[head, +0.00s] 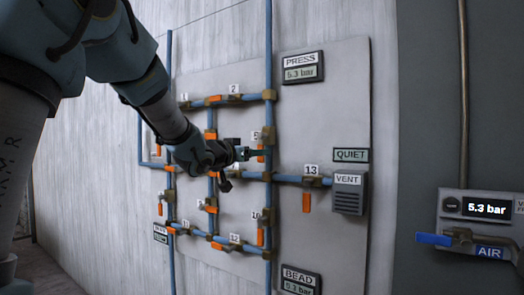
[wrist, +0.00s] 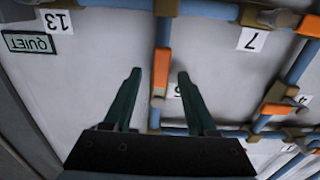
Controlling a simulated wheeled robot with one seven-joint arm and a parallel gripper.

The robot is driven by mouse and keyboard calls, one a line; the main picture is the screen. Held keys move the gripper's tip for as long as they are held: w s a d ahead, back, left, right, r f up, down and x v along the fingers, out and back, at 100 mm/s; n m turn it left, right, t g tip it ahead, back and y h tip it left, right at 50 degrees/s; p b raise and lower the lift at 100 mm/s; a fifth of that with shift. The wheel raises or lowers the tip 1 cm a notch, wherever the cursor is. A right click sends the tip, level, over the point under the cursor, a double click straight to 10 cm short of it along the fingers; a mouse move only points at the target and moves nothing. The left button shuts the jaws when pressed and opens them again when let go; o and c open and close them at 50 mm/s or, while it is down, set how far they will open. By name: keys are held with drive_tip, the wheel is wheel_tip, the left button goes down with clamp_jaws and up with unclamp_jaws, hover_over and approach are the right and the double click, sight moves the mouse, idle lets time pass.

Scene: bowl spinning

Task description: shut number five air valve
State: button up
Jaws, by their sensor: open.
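Valve number five has an orange handle (wrist: 161,68) lying along its vertical blue pipe in the wrist view, which is upside down. Its brass body sits at the lower end of the handle there, beside a partly hidden number label (wrist: 178,90). My gripper (wrist: 159,76) is open, with one dark green finger on each side of the handle in the picture. No contact shows, and I cannot tell how deep the fingers reach. In the head view my gripper (head: 256,153) is at this valve, and the orange handle (head: 261,154) shows partly behind the fingers.
Blue pipes and several orange-handled valves surround it on a grey panel (head: 335,85). Valve 13 (head: 307,201) and a vent box (head: 349,193) are to the right. The PRESS display (head: 302,67) reads 5.3 bar. A blue AIR lever (head: 434,240) is at far right.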

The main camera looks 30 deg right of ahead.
drive_tip(key=shift+p+x, duration=0.3)
drive_tip(key=shift+x, duration=1.5)
clamp_jaws()
